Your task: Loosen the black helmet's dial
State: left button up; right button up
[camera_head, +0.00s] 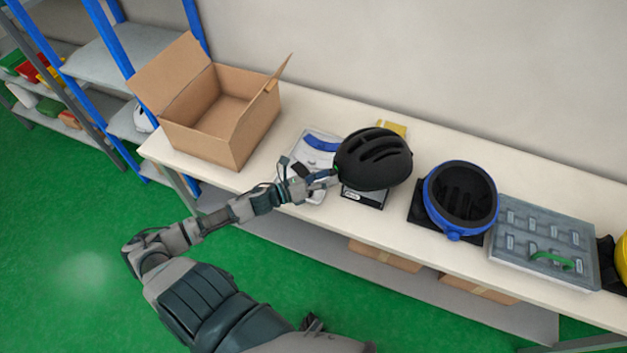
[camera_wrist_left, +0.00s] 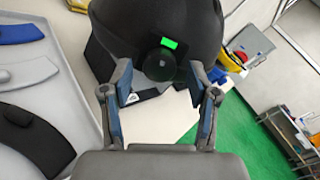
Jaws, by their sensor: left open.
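The black helmet (camera_head: 373,159) sits on a small dark stand near the middle of the bench, its vented top facing up. My left gripper (camera_head: 327,179) reaches in from the left, close to the helmet's left side. In the left wrist view the helmet (camera_wrist_left: 165,22) fills the top, with a round dark dial (camera_wrist_left: 160,65) below a bright green mark (camera_wrist_left: 169,43). The open fingers of the left gripper (camera_wrist_left: 161,88) stand on either side of the dial, apart from each other. Whether they touch it I cannot tell. My right gripper is not in view.
An open cardboard box (camera_head: 215,110) stands at the left of the bench. A grey tray (camera_head: 309,150) with pads lies beside the helmet. A blue helmet (camera_head: 460,197), upside down, and a grey case (camera_head: 545,240) stand to the right. Bare bench (camera_head: 400,230) lies in front.

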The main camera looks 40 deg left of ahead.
pick_arm(q)
jog(key=v, duration=1.1)
jog(key=shift+s+a, duration=0.2)
jog(key=shift+s, duration=0.1)
jog(key=shift+f, duration=0.1)
